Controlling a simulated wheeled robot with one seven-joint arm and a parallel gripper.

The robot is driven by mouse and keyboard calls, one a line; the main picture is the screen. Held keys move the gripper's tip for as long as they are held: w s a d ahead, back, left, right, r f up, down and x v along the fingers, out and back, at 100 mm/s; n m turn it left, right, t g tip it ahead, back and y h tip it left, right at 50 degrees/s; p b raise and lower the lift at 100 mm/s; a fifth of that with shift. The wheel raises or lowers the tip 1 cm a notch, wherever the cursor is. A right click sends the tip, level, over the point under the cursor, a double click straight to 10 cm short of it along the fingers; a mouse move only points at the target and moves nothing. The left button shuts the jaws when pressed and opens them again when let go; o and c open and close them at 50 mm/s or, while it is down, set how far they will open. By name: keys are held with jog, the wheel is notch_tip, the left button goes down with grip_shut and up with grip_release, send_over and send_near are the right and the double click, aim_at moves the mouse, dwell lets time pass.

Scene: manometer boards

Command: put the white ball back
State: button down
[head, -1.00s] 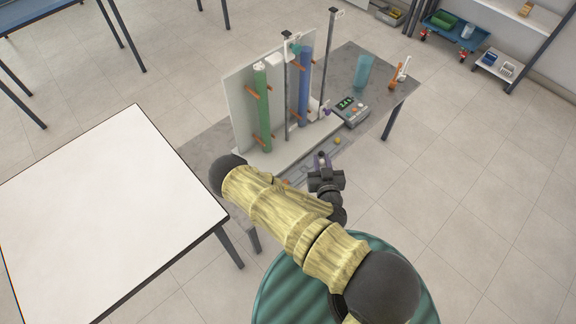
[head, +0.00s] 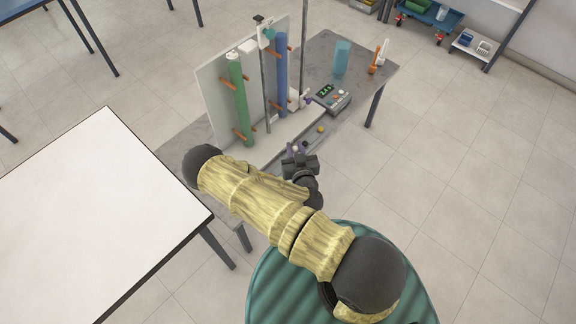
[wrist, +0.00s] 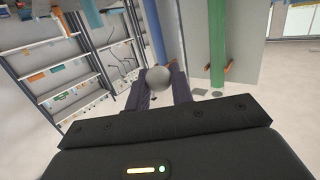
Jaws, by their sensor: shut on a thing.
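The white ball (wrist: 157,77) looks grey in the wrist view and sits between the two dark purple fingers of my gripper (wrist: 158,88). In the head view, my gripper (head: 296,149) is shut on the pale ball (head: 295,149), small there, in front of the manometer board (head: 212,98). The board carries a green tube (head: 239,100) and a blue tube (head: 281,75). A yellow ball (head: 320,129) lies at the bench front, right of and beyond my gripper. The ball's resting place cannot be made out.
The grey bench (head: 312,62) also holds a meter with a green display (head: 330,97), a teal cylinder (head: 341,58) and an orange-and-white item (head: 378,58). A white table (head: 95,205) stands at left, bare. Open floor (head: 470,170) lies to the right.

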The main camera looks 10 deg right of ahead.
jog(key=w+f+b, duration=1.3)
jog(key=f+b, duration=0.2)
jog(key=b, duration=1.6)
jog(key=shift+d+f+b, duration=0.3)
jog(key=shift+f+b, duration=0.05)
jog(key=shift+b, duration=0.05)
jog(key=shift+w, duration=0.1)
jog(key=shift+f+b, duration=0.8)
jog(key=shift+f, duration=2.3)
jog(key=shift+f+b, duration=0.6)
jog(key=shift+f, duration=1.3)
